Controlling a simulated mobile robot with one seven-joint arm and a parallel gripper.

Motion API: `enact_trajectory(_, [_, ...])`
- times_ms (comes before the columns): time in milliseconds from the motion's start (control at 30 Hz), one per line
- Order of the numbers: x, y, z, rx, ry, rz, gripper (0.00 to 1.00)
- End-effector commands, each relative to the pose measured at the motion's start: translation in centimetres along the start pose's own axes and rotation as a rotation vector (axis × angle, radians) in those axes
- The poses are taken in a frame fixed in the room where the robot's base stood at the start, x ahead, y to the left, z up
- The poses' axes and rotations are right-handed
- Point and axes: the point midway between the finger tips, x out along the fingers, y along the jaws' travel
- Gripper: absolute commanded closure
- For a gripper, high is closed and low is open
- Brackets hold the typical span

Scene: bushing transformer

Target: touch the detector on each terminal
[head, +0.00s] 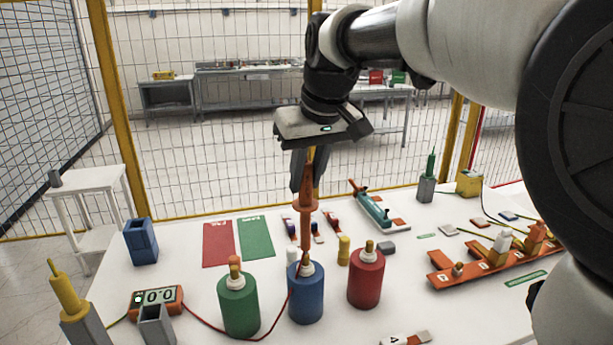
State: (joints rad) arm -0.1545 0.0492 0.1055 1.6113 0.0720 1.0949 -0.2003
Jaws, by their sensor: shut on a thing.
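My gripper (306,180) is shut on an orange probe-like detector (306,222), which points straight down. Its tip is right above the brass terminal on the blue cylinder (306,302). I cannot tell whether tip and terminal touch. The green cylinder (238,312) stands to the left, with a brass terminal and an orange piece at its top. The red cylinder (366,285) stands to the right with its brass terminal bare. A small orange meter (157,298) reading about 0.0 lies at the left, with a red wire running towards the cylinders.
A yellow probe (66,292) stands in a grey holder at front left; a green probe (431,164) stands in another at back right. An orange terminal strip (480,270) occupies the right.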

Motion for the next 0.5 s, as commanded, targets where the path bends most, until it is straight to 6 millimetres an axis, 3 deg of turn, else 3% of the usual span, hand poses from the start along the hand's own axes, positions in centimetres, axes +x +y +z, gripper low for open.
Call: enact_trajectory(500, [-3.6, 0.0, -1.5, 0.0, 0.001, 0.0, 1.0])
